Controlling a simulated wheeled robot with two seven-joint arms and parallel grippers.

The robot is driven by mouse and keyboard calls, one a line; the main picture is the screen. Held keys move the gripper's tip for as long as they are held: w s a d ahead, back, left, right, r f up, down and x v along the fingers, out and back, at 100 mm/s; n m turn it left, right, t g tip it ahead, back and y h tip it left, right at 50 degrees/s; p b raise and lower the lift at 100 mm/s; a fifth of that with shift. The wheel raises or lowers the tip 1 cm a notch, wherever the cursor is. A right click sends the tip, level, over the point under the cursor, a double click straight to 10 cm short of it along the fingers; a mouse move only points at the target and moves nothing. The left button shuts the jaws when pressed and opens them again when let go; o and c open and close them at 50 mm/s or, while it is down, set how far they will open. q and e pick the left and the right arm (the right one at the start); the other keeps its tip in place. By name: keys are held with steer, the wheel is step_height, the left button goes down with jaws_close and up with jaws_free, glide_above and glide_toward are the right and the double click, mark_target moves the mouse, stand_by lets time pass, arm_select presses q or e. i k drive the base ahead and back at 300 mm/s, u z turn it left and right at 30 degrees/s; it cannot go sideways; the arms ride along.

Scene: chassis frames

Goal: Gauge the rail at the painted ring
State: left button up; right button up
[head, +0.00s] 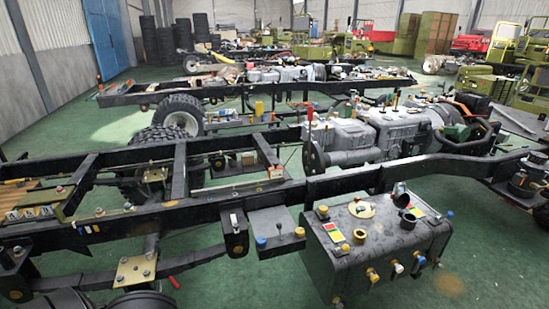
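The near black chassis rail (330,184) runs across the head view from lower left to the right edge. A second dark rail (110,157) lies behind it, joined by cross members. Small coloured fittings sit along the near rail, with a small yellowish mark (170,204) on its left part. I cannot tell whether any of these is the painted ring. I cannot make out a gauge for certain. Neither of my grippers is in view.
A dark tank (380,240) with coloured caps stands in front of the near rail. A grey engine (365,135) sits between the rails. A tyre (180,113) and another chassis (250,88) are behind.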

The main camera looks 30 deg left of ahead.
mark_target(276, 172)
steer(key=u, duration=0.4)
steer(key=i, duration=0.8)
steer(key=u, duration=1.3)
steer(key=i, duration=0.7)
steer(key=u, duration=0.65)
